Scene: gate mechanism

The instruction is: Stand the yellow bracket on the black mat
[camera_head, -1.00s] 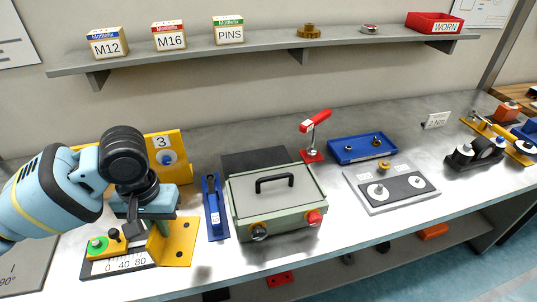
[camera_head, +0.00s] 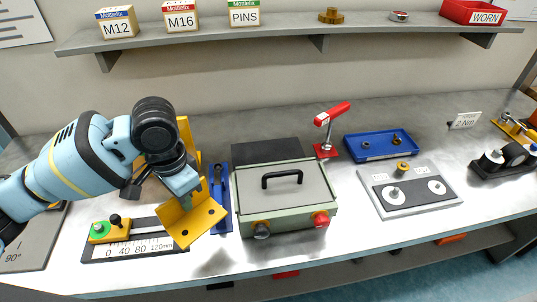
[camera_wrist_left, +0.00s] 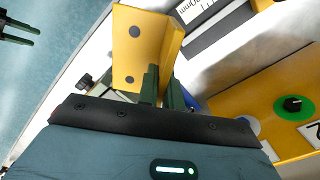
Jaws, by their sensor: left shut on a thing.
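The yellow bracket (camera_head: 191,221) is an L-shaped plate with dark holes. My left gripper (camera_head: 193,192) is shut on it and holds it tilted in the air, in front of the blue stand. The left wrist view shows the bracket (camera_wrist_left: 138,50) between the dark green fingers (camera_wrist_left: 160,88). The black mat (camera_head: 268,150) lies on the bench behind the green box, whose lid hides its front part; its visible part is bare. Two dark green fingers at the top left of the left wrist view appear to be my right gripper (camera_wrist_left: 20,30), apart and empty.
The green box (camera_head: 285,200) with a black handle stands right in front of the mat. A red toggle clamp (camera_head: 326,150) is right of the mat. A blue stand (camera_head: 220,200) and a scale plate (camera_head: 130,246) are near the bracket. A shelf (camera_head: 290,38) hangs above.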

